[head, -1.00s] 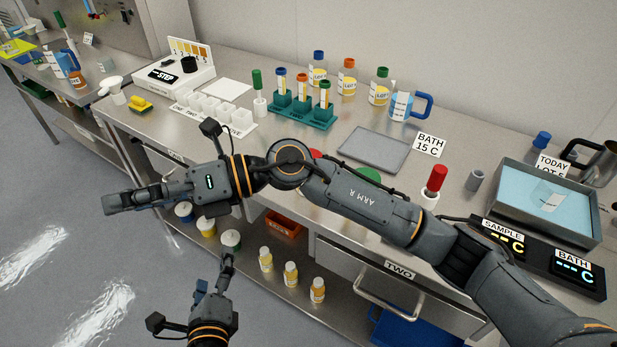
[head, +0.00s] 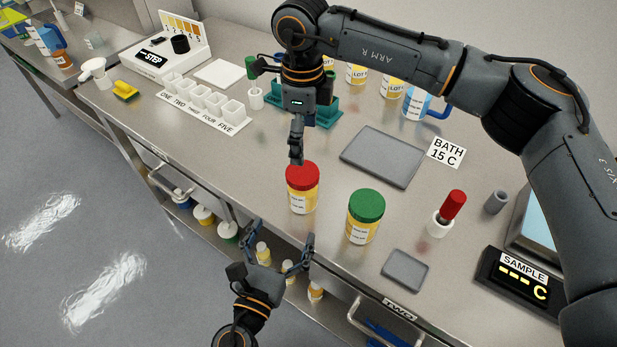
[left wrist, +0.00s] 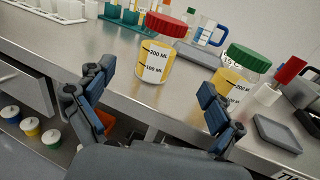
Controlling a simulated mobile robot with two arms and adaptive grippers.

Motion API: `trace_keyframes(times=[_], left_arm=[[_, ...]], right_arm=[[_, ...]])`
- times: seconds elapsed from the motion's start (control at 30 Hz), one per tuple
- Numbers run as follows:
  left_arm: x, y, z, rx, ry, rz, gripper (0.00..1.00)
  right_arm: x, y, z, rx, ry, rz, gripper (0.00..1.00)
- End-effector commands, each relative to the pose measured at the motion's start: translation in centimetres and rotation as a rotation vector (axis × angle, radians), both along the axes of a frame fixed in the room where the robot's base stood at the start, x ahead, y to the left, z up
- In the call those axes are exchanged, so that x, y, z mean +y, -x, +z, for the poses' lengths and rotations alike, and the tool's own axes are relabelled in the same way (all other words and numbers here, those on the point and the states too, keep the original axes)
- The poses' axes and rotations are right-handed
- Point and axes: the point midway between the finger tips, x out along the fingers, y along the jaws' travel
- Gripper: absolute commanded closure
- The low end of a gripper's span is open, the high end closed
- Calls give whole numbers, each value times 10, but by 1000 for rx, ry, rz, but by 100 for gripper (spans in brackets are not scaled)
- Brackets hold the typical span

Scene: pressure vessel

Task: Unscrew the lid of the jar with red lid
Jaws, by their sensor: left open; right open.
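The jar with the red lid (head: 302,188) stands upright near the front edge of the bench, its yellow contents visible. It also shows in the left wrist view (left wrist: 156,62), ahead of and between the spread fingers. My right gripper (head: 296,155) points down just above and behind the red lid; its fingers look narrow from this side and are open. Whether it touches the lid I cannot tell. My left gripper (head: 285,258) is open and empty, in front of the bench edge and below the jar, apart from it.
A jar with a green lid (head: 364,216) stands right of the red-lidded jar. A small grey tray (head: 405,270), a larger grey tray (head: 382,157) and a white holder with a red-handled tool (head: 446,213) are nearby. The white cup rack (head: 205,109) lies left. Open bench lies left of the jar.

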Motion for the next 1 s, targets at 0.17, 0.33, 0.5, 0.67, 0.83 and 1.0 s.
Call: trace_keyframes(times=[0.17, 0.33, 0.5, 0.67, 0.83, 1.0], left_arm=[[-9, -26, 2, -4, 4, 1, 7], [-19, -59, 1, -3, 4, 2, 7], [-30, -89, 1, -2, 4, 1, 7], [-37, -111, 0, -1, 3, 1, 7], [-41, -123, 0, 0, 4, 1, 7], [-42, -125, -1, 2, 3, 1, 7]], right_arm=[[1, 1, 0, 1, -1, 2, 11], [1, 1, 0, 1, -2, 2, 11], [1, 1, 0, 1, -2, 2, 11], [1, 1, 0, 1, -2, 2, 11], [1, 1, 0, 1, -2, 2, 11], [1, 1, 0, 2, -3, 2, 11]])
